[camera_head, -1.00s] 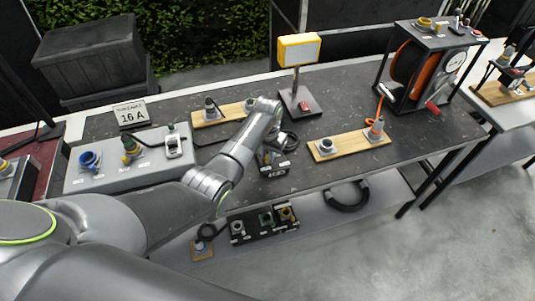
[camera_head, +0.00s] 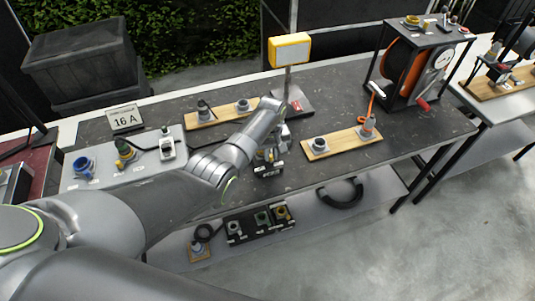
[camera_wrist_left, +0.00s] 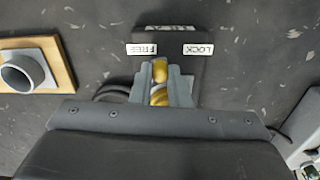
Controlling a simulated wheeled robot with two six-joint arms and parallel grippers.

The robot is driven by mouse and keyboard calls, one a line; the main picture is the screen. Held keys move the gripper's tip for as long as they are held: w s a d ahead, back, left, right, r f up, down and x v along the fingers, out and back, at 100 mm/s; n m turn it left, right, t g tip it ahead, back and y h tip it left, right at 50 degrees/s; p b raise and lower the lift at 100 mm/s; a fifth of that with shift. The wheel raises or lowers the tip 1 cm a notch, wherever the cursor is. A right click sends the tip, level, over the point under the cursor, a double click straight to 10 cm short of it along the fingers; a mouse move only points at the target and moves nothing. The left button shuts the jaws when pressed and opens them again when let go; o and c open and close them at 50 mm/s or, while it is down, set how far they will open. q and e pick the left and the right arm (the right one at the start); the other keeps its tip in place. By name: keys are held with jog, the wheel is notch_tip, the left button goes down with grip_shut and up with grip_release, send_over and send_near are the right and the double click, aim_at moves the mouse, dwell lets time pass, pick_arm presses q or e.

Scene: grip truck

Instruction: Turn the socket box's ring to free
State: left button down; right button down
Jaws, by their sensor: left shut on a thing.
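The socket box (camera_head: 267,171) is a small dark box near the front edge of the bench, partly hidden by my left arm in the head view. In the left wrist view the dark box (camera_wrist_left: 188,70) carries a FREE label (camera_wrist_left: 142,49) on the left and a LOCK label (camera_wrist_left: 199,49) on the right. My left gripper (camera_wrist_left: 161,84) is over the box, between and below the labels, with its fingers shut on the yellow ring (camera_wrist_left: 159,72). The fingers hide much of the ring, and I cannot tell its exact setting. My right gripper is not in view.
A wooden board with sockets (camera_head: 342,143) lies to the right, and another board (camera_head: 203,119) behind. A lamp stand (camera_head: 292,94) and a cable reel frame (camera_head: 412,66) stand at the back. A grey panel (camera_head: 100,178) is on the left. A lower shelf (camera_head: 375,192) holds a black strip of sockets.

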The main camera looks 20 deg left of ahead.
pick_arm(q)
jog(key=shift+w+d+n, duration=0.3)
jog(key=shift+w+n, duration=0.15)
jog(key=shift+n, duration=0.65)
jog(key=shift+w+b, duration=0.1)
jog(key=shift+b, duration=0.2)
jog(key=c, duration=1.4)
grip_release()
jog(key=shift+r, duration=0.5)
notch_tip(320, 180, up, 16)
jog(key=shift+r+b, duration=0.25)
jog(key=shift+b, duration=0.4)
